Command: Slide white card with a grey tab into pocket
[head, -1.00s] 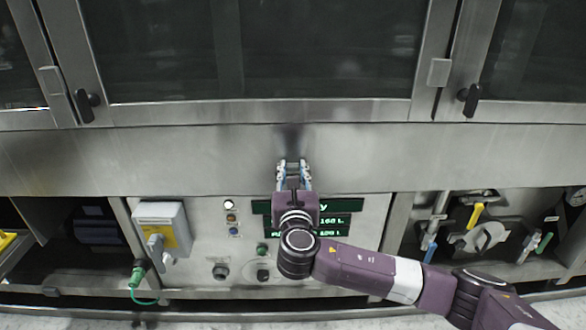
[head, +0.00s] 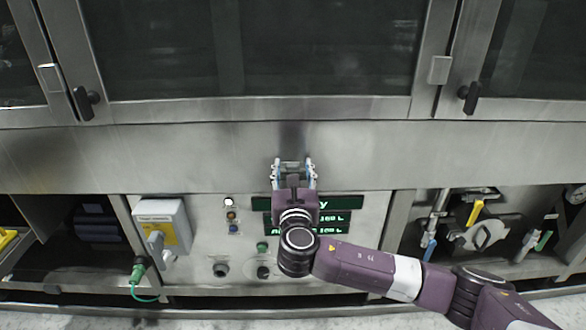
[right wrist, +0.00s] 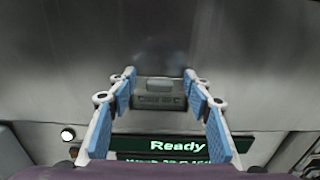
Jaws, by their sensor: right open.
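My right gripper (head: 294,165) is open in front of the steel panel, above the display. Its fingers also show in the right wrist view (right wrist: 159,76), spread on either side of a small grey holder, which looks like the pocket (right wrist: 158,101). A small grey tab-like piece (right wrist: 159,86) shows at the top of this holder, with a gap to each finger. No white card face can be made out, so I cannot tell how the card sits. In the head view the gripper largely hides this spot. My left gripper is not in view.
The green display (head: 340,203) reads "Ready" in the right wrist view. A grey box with a yellow label (head: 162,226) juts out at left. Glass doors (head: 250,50) with black handles are above. Pipes and a yellow lever (head: 475,213) are at right.

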